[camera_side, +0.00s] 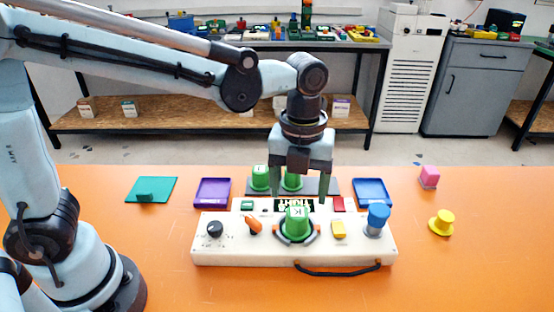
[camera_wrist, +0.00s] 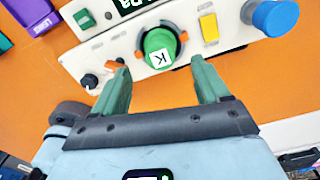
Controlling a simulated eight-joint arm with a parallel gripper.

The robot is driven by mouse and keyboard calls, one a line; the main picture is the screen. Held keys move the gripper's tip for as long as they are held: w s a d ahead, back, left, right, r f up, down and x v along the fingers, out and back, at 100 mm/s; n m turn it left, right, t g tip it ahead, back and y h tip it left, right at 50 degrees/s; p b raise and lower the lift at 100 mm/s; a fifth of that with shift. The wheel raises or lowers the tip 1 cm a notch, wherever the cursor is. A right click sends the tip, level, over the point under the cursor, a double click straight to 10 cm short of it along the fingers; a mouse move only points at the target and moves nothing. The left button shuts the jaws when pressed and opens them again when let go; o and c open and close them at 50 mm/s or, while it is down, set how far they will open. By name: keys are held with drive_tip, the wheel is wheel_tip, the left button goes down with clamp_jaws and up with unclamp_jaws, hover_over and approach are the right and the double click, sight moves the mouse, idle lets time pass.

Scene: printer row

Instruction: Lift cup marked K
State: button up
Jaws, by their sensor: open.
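The green cup marked K (camera_side: 297,222) sits upside-down-looking in a round holder with orange marks on the front panel of a cream machine (camera_side: 220,254). In the wrist view the cup (camera_wrist: 157,43) shows its white K label and lies ahead of the fingertips, roughly between their lines. My gripper (camera_side: 301,200) is open, its fingers pointing down above and behind the cup in the side view. In the wrist view my gripper (camera_wrist: 159,80) has nothing between its two green fingers. I cannot tell the exact height gap to the cup.
Two other green cups (camera_side: 261,177) stand on a grey strip behind the machine. A blue knob (camera_side: 377,219), an orange lever (camera_side: 254,225) and a yellow switch (camera_side: 339,229) flank the cup. Purple (camera_side: 212,193) and blue (camera_side: 372,193) trays lie behind. The front orange table is clear.

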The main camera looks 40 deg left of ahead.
sight(298, 210)
drive_tip(key=shift+f, duration=3.4)
drive_tip(key=c, duration=1.1)
drive_tip(key=shift+r, duration=0.1)
